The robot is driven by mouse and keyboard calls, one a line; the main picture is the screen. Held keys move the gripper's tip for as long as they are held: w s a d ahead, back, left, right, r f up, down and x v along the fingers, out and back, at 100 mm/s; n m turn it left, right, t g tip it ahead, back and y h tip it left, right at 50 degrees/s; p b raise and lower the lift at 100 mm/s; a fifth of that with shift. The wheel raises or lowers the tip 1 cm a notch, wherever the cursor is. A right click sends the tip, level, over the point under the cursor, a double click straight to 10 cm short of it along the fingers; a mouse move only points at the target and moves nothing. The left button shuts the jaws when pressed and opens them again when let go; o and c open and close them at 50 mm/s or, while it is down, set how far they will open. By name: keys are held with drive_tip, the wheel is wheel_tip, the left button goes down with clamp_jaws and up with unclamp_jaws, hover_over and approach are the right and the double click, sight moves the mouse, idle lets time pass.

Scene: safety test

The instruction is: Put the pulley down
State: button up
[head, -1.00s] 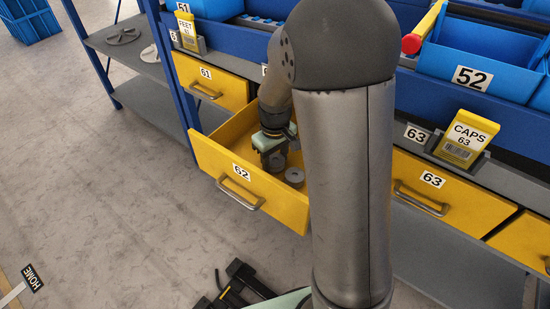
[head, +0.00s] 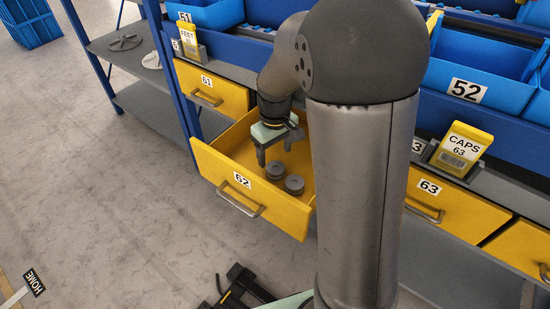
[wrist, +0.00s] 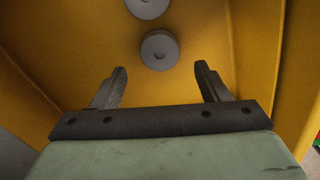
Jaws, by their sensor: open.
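Two grey round pulleys (head: 275,171) and (head: 294,185) lie close together on the floor of the open yellow drawer 62 (head: 225,178). In the wrist view one pulley (wrist: 159,50) is ahead of the fingertips, and the other pulley (wrist: 147,6) is cut by the top edge. My gripper (head: 275,160) is open and empty, above the drawer floor and apart from both pulleys. Its two fingers (wrist: 162,80) also show spread in the wrist view. I cannot tell which of the two pulleys the task means.
Closed drawer 61 (head: 211,86) is at the left and closed drawer 63 (head: 431,205) at the right. Blue bin 52 (head: 462,70) and a yellow CAPS card (head: 465,146) are above. A grey side shelf (head: 140,62) holds round parts.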

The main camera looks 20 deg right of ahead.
sight(275, 167)
wheel_tip(275, 167, up, 6)
drive_tip(key=p, duration=0.1)
drive_tip(key=shift+r, duration=0.1)
idle(1.2)
